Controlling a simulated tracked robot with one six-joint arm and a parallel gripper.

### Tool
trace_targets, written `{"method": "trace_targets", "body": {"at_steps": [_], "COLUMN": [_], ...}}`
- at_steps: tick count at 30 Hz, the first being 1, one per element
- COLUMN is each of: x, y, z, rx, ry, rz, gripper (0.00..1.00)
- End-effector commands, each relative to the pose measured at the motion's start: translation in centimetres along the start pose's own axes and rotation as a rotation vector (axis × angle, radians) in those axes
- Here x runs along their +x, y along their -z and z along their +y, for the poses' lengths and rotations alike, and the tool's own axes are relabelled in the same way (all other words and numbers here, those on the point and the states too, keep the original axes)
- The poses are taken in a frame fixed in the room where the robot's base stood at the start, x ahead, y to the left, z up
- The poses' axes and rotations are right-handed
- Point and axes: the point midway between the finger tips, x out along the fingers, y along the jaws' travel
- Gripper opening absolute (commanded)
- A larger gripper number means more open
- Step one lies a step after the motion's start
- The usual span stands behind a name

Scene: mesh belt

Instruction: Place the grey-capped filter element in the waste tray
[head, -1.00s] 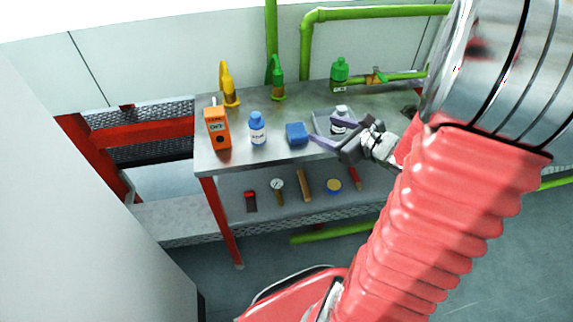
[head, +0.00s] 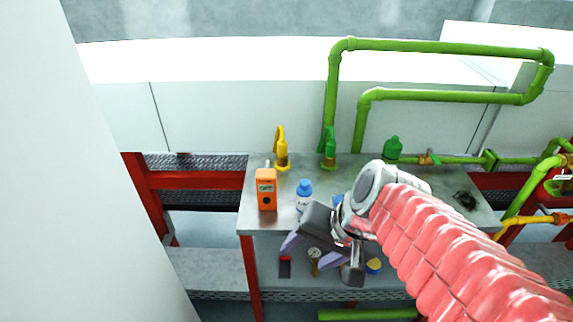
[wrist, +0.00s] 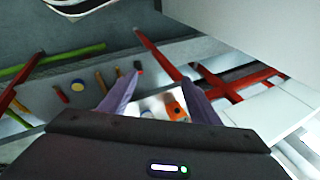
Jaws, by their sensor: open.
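My gripper (head: 322,262) is open and empty in the head view, in front of the bench's front edge with its fingers pointing down and left. In the wrist view its two fingers (wrist: 158,90) stand apart with nothing between them that is held. The grey-capped filter element and a waste tray cannot be made out now. My arm and gripper cover the middle of the bench top, where the earlier head view shows a grey tray with a small white, grey-topped item at it.
Green pipes (head: 440,96) run behind.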

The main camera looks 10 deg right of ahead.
Motion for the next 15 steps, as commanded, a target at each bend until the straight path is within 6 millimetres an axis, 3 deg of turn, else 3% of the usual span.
{"method": "trace_targets", "body": {"at_steps": [7, 15], "x": [-3.9, -5.5], "y": [-0.4, 0.1], "z": [0.5, 0.9], "rx": [-0.439, -0.582], "ry": [-0.166, -0.233], "rz": [0.141, 0.199], "gripper": [0.57, 0.57]}}
